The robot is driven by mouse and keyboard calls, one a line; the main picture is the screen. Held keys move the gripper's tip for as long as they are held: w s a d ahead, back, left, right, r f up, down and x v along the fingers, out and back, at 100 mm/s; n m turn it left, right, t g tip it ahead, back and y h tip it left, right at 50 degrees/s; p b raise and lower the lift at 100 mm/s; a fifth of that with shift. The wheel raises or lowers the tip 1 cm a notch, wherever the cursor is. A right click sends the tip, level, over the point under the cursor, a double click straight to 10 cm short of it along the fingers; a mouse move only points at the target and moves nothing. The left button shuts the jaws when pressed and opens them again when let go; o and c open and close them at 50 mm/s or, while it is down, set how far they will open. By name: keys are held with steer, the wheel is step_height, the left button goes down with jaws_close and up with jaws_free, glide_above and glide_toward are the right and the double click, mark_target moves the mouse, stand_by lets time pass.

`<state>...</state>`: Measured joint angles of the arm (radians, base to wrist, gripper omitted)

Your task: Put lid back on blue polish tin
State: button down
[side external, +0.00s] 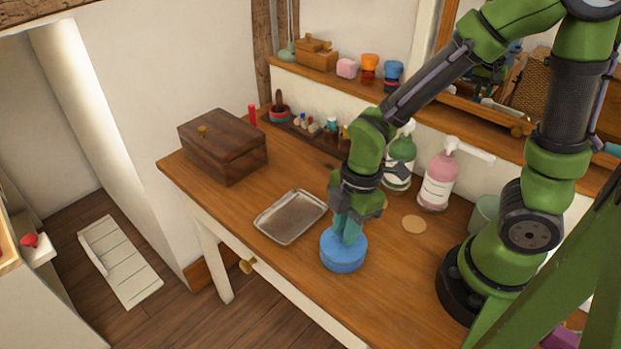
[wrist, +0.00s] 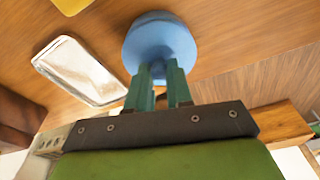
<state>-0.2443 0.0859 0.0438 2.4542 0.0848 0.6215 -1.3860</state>
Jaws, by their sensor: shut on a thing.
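The blue polish tin (side external: 343,257) stands upright on the wooden table, near its front edge. Its blue lid (side external: 329,238) is at the top of the tin, and no clear gap shows between them; I cannot tell if it is fully seated. My gripper (side external: 348,230) points down over the tin, its teal fingers shut on the lid. In the wrist view, the fingers (wrist: 160,80) are close together at the round blue lid (wrist: 160,45), which hides most of the tin. The exact grip spot is partly hidden.
A metal tray (side external: 290,217) lies close left of the tin. A wooden box (side external: 222,145) stands at the back left. Green (side external: 400,160) and pink (side external: 437,180) pump bottles stand behind my gripper, with a round coaster (side external: 414,224) in front of them.

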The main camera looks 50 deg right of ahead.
steer(key=shift+f, duration=0.45)
stand_by(1.1)
steer(key=c, duration=0.9)
jaws_free()
steer(key=shift+c, duration=0.2)
step_height(320, 180, up, 17)
steer(key=d, duration=0.2)
steer(key=shift+s+d+f, duration=0.15)
steer(key=shift+s+d, duration=0.05)
steer(key=shift+s, duration=0.15)
